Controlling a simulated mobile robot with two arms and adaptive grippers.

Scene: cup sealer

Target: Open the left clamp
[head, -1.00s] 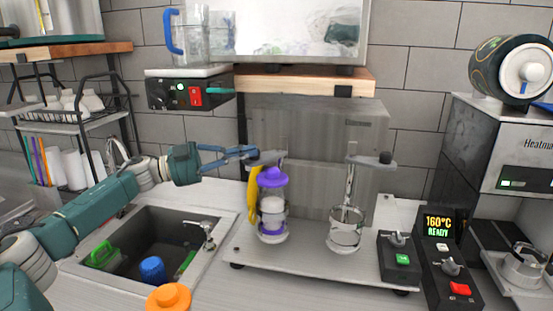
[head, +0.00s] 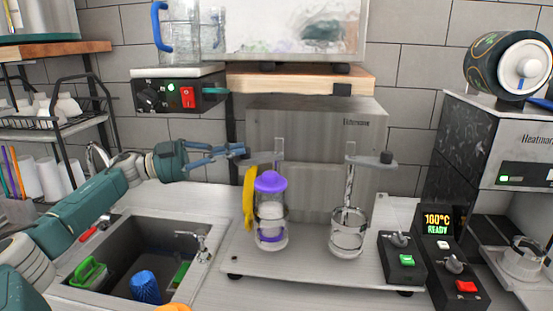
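The left clamp (head: 266,158) is a grey arm on a post of the two-station steel stand, lying about level above a clear cup (head: 271,213) with a purple lid (head: 270,183). My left gripper (head: 243,151) comes in from the left, with its blue-grey fingertips at the left end of this clamp arm. The fingers hide that end, and I cannot tell whether they grip it. The right clamp (head: 368,158) has a dark knob and stands level over a clear empty-looking cup (head: 348,236).
A yellow object (head: 249,198) hangs beside the purple-lidded cup, under my fingertips. A wooden shelf (head: 300,80) is above the stand. The sink (head: 115,255) lies below my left arm. Control boxes (head: 402,262) stand at the right.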

